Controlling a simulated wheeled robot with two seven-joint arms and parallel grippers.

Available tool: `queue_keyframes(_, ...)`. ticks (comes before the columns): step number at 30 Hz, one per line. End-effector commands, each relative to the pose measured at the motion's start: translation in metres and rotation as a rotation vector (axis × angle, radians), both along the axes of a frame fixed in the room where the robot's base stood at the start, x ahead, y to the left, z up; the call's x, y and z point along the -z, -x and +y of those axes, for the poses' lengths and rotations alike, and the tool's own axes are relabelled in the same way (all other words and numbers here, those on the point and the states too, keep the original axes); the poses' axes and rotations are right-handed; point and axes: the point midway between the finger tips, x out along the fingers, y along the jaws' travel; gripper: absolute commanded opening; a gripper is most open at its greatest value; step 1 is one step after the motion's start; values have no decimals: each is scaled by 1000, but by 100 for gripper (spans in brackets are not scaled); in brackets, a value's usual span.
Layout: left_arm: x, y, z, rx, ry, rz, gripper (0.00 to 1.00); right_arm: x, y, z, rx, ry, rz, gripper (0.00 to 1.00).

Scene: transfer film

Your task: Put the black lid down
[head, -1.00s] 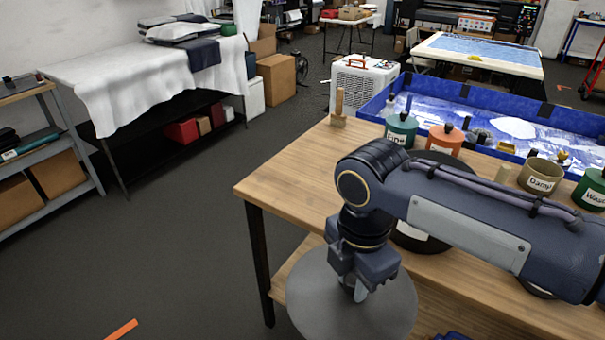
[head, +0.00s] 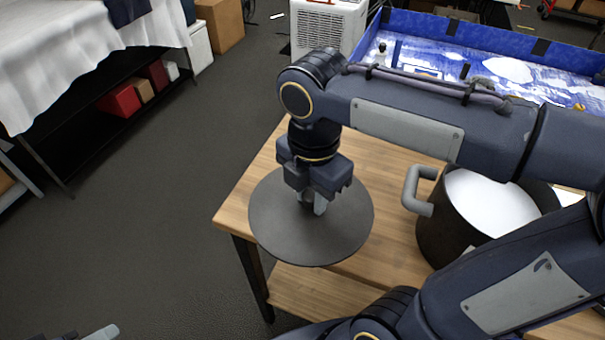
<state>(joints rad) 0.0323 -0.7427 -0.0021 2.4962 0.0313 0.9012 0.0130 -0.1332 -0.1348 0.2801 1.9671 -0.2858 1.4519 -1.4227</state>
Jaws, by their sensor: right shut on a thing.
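The black lid (head: 275,225) is a wide, flat, dark grey disc at the left end of the wooden table (head: 400,250). My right gripper (head: 312,205) points down at its middle and is shut on it, with the knob mostly hidden between the fingers. The lid covers part of the tabletop and its left edge reaches past the table's edge in the picture. I cannot tell whether it touches the wood. A small part of my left gripper (head: 98,333) shows at the bottom left; its jaws are cut off.
A dark pot (head: 445,235) with a grey handle and a white inside stands open to the right of the lid, partly behind my arm. A blue-walled tray (head: 450,28) lies behind the table. Bare wood shows between lid and pot. Open floor lies left.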

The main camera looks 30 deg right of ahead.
Motion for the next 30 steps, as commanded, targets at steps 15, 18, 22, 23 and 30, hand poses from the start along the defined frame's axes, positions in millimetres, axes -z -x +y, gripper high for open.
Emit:
queue_keyframes(15,-9,0,0,0,0,0,45,70,-93,-54,3,-1,7,4)
queue_keyframes(18,-9,0,0,0,0,0,45,81,-100,-58,1,0,3,4)
queue_keyframes(22,-10,0,0,0,0,0,45,87,-105,-61,1,0,3,4)
queue_keyframes(23,-10,0,0,0,0,0,45,90,-107,-62,2,0,3,4)
queue_keyframes(30,-8,0,0,0,0,0,45,122,-111,-64,0,0,4,4)
